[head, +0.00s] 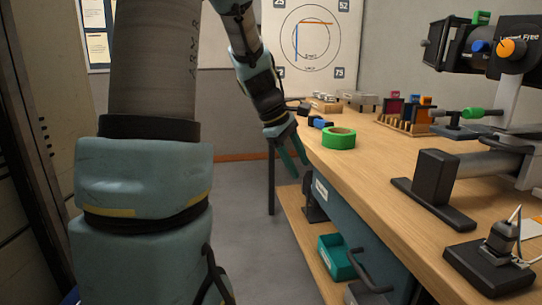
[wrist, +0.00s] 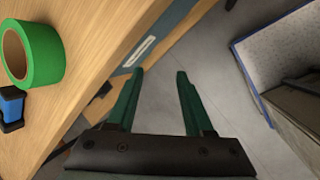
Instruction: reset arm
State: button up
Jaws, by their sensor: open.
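My gripper (head: 289,158) hangs off the left edge of the workbench in the head view, pointing down over the floor. In the wrist view my gripper (wrist: 157,95) shows two green fingers set apart with nothing between them. Grey floor shows through the gap. My arm rises large at the left of the head view and comes down again at the top middle to the gripper.
The wooden workbench (head: 375,165) fills the right side. A green tape roll (head: 339,138) lies near its edge, close to my gripper. A black clamp stand (head: 437,185) and fader device (head: 490,262) stand nearer. A lower shelf holds a green bin (head: 336,258). Floor (head: 235,200) left of the bench is clear.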

jog(key=s+a+f+m+y, duration=0.5)
jog(key=s+a+f+m, duration=0.55)
jog(key=s+a, duration=0.35)
notch_tip(320, 180, up, 17)
jog(key=w+p, duration=0.1)
jog(key=p, duration=1.5)
jog(key=shift+d+r+m, duration=0.2)
jog(key=shift+d+m, duration=0.05)
jog(key=shift+m, duration=0.1)
